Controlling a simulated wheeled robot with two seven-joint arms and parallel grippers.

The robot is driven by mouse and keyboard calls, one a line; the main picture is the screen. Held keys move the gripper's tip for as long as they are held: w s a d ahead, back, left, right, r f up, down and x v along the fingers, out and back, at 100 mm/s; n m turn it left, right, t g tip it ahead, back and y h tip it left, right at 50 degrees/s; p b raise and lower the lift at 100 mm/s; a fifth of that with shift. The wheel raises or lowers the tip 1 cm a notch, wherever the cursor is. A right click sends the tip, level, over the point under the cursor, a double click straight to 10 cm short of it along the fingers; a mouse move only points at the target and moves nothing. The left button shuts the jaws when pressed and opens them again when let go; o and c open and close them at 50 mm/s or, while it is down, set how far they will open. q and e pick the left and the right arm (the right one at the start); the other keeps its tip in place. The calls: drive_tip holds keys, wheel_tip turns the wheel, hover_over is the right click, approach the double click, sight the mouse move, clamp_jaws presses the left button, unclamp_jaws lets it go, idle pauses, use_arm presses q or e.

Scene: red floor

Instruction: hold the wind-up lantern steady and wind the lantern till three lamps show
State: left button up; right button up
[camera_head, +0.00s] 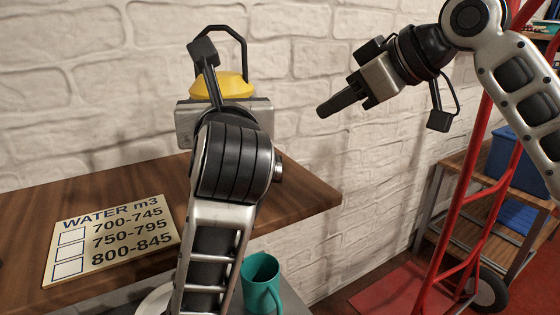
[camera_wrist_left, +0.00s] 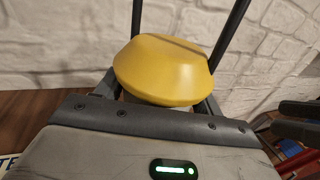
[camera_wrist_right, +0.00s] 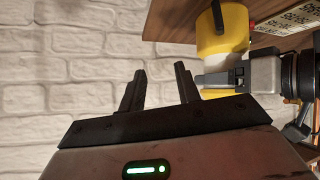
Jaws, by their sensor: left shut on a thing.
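The lantern (camera_head: 222,85) stands near the wall at the back of the wooden shelf, with a yellow top and a black wire handle. My left gripper (camera_wrist_left: 158,100) has its fingers on either side of the lantern's body, below the yellow top (camera_wrist_left: 165,70). In the right wrist view the lantern (camera_wrist_right: 222,30) shows a pale middle between yellow parts. My right gripper (camera_head: 345,100) is in the air to the right of the lantern, apart from it; its fingers (camera_wrist_right: 160,75) are spread and empty. I cannot make out a crank or any lit lamps.
A sign (camera_head: 110,240) reading WATER m3 lies on the shelf (camera_head: 310,190) at left. A teal mug (camera_head: 261,285) stands lower in front. A red hand truck (camera_head: 455,220) and blue bins (camera_head: 512,160) are at right. The white brick wall (camera_head: 330,50) is close behind.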

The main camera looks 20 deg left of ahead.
drive_tip(key=w+d+r+m+t+y, duration=0.1)
drive_tip(key=w+r+m+t+y, duration=0.2)
drive_tip(key=w+t, duration=0.45)
drive_tip(key=n+g+y, duration=0.5)
drive_tip(key=n+g, duration=0.3)
drive_tip(key=g, duration=0.5)
approach(282, 167)
drive_tip(key=a, duration=0.9)
drive_tip(key=shift+s+a+f, duration=0.1)
drive_tip(key=shift+a+f, duration=0.1)
drive_tip(key=shift+a, duration=0.05)
clamp_jaws()
